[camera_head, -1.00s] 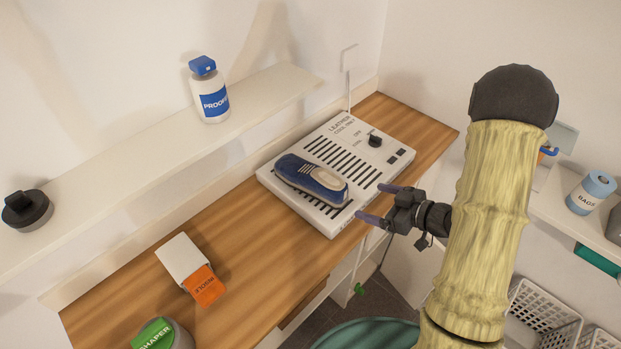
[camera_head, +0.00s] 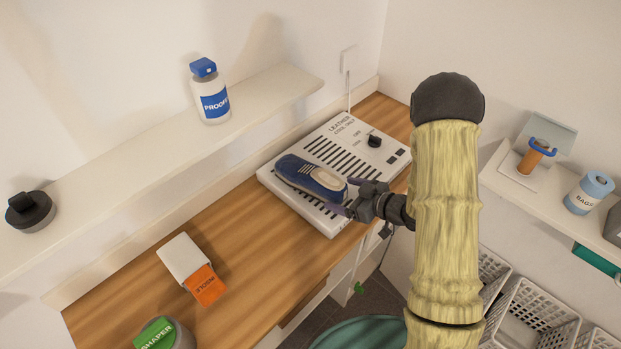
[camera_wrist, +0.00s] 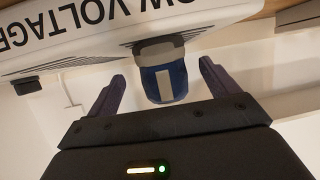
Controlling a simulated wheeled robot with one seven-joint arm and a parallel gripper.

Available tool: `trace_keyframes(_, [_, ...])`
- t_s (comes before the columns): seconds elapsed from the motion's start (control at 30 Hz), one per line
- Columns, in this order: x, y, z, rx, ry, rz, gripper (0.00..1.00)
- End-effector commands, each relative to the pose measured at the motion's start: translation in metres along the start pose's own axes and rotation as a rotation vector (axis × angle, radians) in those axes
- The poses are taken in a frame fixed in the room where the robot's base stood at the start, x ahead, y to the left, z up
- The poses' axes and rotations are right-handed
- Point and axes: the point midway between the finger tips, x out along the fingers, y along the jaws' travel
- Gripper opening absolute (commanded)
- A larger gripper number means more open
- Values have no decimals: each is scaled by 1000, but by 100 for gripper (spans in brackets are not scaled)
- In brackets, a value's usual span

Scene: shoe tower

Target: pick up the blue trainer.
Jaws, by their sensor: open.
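The blue trainer (camera_head: 311,178), with a pale sole and top panel, lies on the white slotted dryer panel (camera_head: 341,222) on the wooden bench. My gripper (camera_head: 347,196) is open at the trainer's right-hand end, its fingers partly hidden behind my own gripper body. In the wrist view the trainer's blue end (camera_wrist: 165,80), with a white stripe, shows between the two spread dark fingers, and my gripper (camera_wrist: 163,90) has a visible gap on both sides of it. I cannot tell whether a finger touches it.
A white shelf (camera_head: 150,150) behind the bench holds a proofer bottle (camera_head: 211,92) and a black-lidded jar (camera_head: 28,211). An orange-and-white insole box (camera_head: 190,268) and a shaper tin (camera_head: 163,335) stand on the bench. White baskets (camera_head: 535,318) are at the lower right.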

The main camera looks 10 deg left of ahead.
Motion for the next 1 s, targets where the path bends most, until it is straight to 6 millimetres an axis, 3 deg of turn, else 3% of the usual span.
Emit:
trace_keyframes(0.3, [42, -4, -1, 0, 1, -2, 87])
trace_keyframes(0.87, [44, -4, -1, 1, 1, 0, 87])
trace_keyframes(1.0, [44, -4, -1, 1, 1, 0, 61])
